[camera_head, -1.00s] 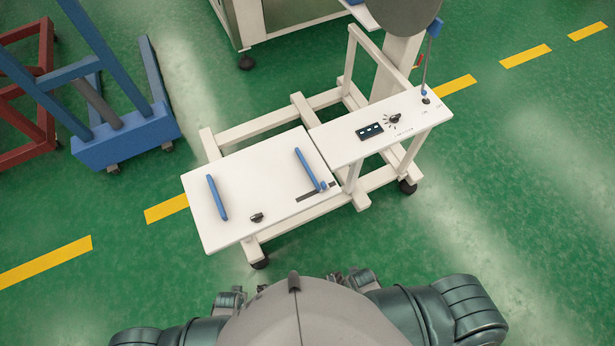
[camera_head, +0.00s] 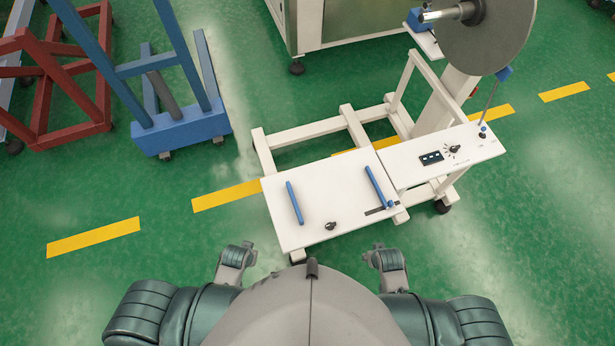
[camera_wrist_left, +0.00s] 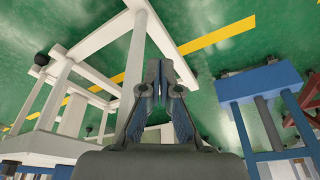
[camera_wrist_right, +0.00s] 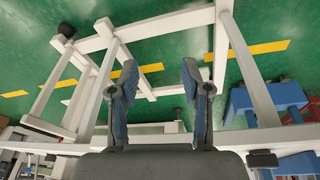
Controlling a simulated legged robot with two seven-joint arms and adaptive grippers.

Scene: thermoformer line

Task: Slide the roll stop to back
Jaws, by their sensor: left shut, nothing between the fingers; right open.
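The white table panel (camera_head: 335,215) stands in front of me in the head view. It carries a left blue bar (camera_head: 294,202) and a right blue bar (camera_head: 375,183). A small blue knob (camera_head: 390,204) sits at the near end of the right bar, by a dark slot (camera_head: 376,211). I cannot tell for sure which part is the roll stop. My left gripper (camera_wrist_left: 160,66) is shut and empty, its fingertips together in the left wrist view. My right gripper (camera_wrist_right: 158,75) is open and empty, its fingers wide apart. Both are apart from the bars.
A black knob (camera_head: 330,226) is on the panel's near edge. A higher white control panel (camera_head: 470,160) adjoins at right, below a large grey disc (camera_head: 490,35). A blue frame (camera_head: 180,130) and red frame (camera_head: 60,120) stand at left. Green floor lies clear between.

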